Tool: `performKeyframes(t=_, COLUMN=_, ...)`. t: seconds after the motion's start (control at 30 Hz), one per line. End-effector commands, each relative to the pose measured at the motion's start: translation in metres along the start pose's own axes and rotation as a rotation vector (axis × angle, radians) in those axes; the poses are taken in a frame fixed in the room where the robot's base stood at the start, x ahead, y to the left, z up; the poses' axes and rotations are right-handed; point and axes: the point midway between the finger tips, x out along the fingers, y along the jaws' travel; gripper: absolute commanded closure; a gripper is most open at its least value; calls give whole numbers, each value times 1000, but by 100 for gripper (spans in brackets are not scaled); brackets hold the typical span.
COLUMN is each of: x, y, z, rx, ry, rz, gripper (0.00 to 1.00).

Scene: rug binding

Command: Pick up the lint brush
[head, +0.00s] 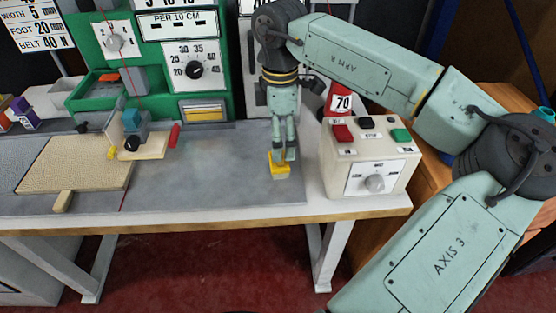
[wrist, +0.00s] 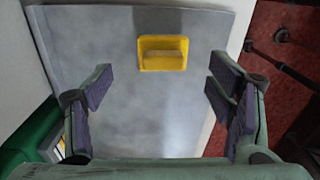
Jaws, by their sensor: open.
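The lint brush appears to be the small yellow block-shaped piece (head: 280,170) on the grey mat near the table's front right. It also shows in the wrist view (wrist: 163,53), at the top centre, with a raised bar across it. My gripper (head: 284,154) points down just over it in the head view, and the fingers partly overlap its top edge. In the wrist view my gripper (wrist: 161,90) is open and empty, its two dark-padded fingers wide apart. The yellow piece lies beyond the fingertips, not between them. The height gap is hard to tell.
A white control box (head: 368,163) with red, black and green buttons stands close right of my gripper. The green machine (head: 150,65) is behind at left. A beige textured board (head: 75,164) lies at left. The grey mat (head: 215,175) is clear between.

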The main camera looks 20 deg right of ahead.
Motion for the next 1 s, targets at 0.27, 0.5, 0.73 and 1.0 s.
performKeyframes(t=0.27, x=23, y=-2, z=-1, rx=-3, ry=4, rz=-1, gripper=25)
performKeyframes(t=0.5, x=58, y=-4, z=-3, rx=-3, ry=6, rz=-1, gripper=25)
performKeyframes(t=0.73, x=68, y=-4, z=-3, rx=-3, ry=4, rz=1, gripper=25)
performKeyframes(t=1.0, x=68, y=-4, z=-3, rx=-4, ry=3, rz=2, gripper=36)
